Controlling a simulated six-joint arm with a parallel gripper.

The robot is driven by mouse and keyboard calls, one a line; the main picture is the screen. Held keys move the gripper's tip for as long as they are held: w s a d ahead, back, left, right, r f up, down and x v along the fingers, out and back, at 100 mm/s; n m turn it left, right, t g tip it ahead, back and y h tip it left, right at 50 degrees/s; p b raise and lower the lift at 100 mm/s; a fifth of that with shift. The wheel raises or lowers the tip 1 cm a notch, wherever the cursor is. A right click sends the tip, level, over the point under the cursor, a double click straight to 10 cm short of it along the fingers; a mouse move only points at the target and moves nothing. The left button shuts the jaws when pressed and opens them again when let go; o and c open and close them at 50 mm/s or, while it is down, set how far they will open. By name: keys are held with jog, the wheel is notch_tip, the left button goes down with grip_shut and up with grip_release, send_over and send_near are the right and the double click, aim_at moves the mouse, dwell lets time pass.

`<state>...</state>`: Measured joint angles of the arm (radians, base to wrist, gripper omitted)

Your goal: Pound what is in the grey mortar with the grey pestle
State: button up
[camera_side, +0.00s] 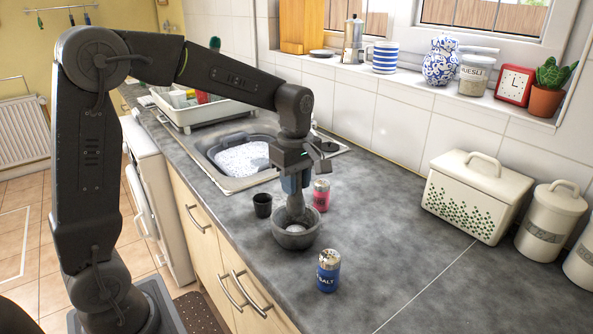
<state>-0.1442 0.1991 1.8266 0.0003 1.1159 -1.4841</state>
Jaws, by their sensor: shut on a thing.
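The grey mortar (297,238) stands upright on the dark worktop, in front of the sink. The grey pestle (296,206) stands roughly upright with its lower end inside the mortar's bowl. My gripper (294,183) is above the mortar, pointing down, shut on the upper part of the pestle. Something pale shows low inside the bowl, but I cannot tell what it is. The pestle's top is hidden by the gripper.
A small black cup (262,205) is left of the mortar, a pink-red shaker (321,195) close behind it, and a blue salt shaker (328,271) to its front right. The soapy sink (243,158) lies behind. The worktop to the right is clear up to a white bread bin (476,197).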

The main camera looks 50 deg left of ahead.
aim_at(296, 200)
jog(key=shift+f, duration=2.5)
jog(key=o, duration=0.3)
jog(key=c, duration=0.4)
jog(key=shift+c, duration=0.2)
